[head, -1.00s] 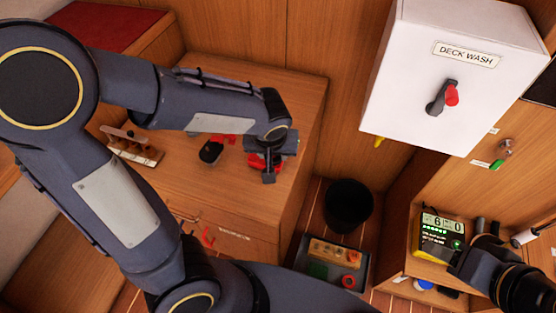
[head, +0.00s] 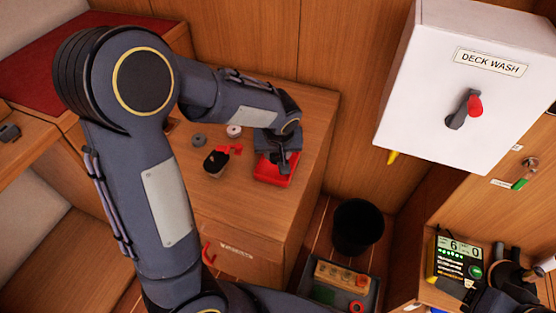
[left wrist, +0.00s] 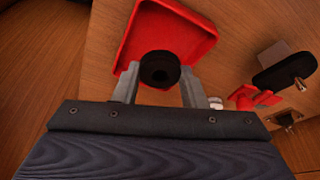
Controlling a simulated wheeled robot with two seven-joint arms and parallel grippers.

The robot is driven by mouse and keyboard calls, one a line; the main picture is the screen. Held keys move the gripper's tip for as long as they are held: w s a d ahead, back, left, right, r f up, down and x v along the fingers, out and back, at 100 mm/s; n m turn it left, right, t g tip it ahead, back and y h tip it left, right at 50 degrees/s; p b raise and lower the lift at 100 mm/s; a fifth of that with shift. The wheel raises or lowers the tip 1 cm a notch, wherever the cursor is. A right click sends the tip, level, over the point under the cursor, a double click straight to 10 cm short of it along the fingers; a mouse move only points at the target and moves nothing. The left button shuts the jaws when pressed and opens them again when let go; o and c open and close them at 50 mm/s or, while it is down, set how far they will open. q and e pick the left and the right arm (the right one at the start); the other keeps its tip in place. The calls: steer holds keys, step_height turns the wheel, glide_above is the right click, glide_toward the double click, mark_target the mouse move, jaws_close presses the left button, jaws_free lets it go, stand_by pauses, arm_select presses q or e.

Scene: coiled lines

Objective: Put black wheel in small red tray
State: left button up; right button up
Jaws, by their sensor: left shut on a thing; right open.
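My left gripper (head: 283,166) is over the small red tray (head: 268,174) on the wooden cabinet top. I cannot tell whether the wheel touches the tray. In the head view the wheel is hidden by the gripper. My right gripper (head: 454,288) is at the lower right by the lit display and looks open.
A black-topped object (head: 216,161), red pieces (head: 232,149), a grey ring (head: 199,140) and a white ring (head: 234,131) stand left of the tray. A black bin (head: 358,227) and a floor tray (head: 322,294) are below. A white DECK WASH box (head: 455,110) juts out right.

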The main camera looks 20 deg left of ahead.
mark_target(278, 160)
arm_select(q)
steer(key=shift+w+a+f, duration=0.2)
steer(key=shift+w+f, duration=0.2)
steer(key=shift+f, duration=0.15)
steer(key=shift+s+d+b+x, duration=0.1)
steer(key=shift+b+x, duration=0.1)
steer(key=shift+x, duration=0.65)
steer(key=shift+s+d+b+x, duration=0.1)
steer(key=shift+d+b+x, duration=0.05)
steer(key=shift+x, duration=0.7)
steer(key=shift+f, duration=0.2)
steer(key=shift+f, duration=0.15)
steer(key=o, duration=1)
steer(key=shift+c, duration=0.2)
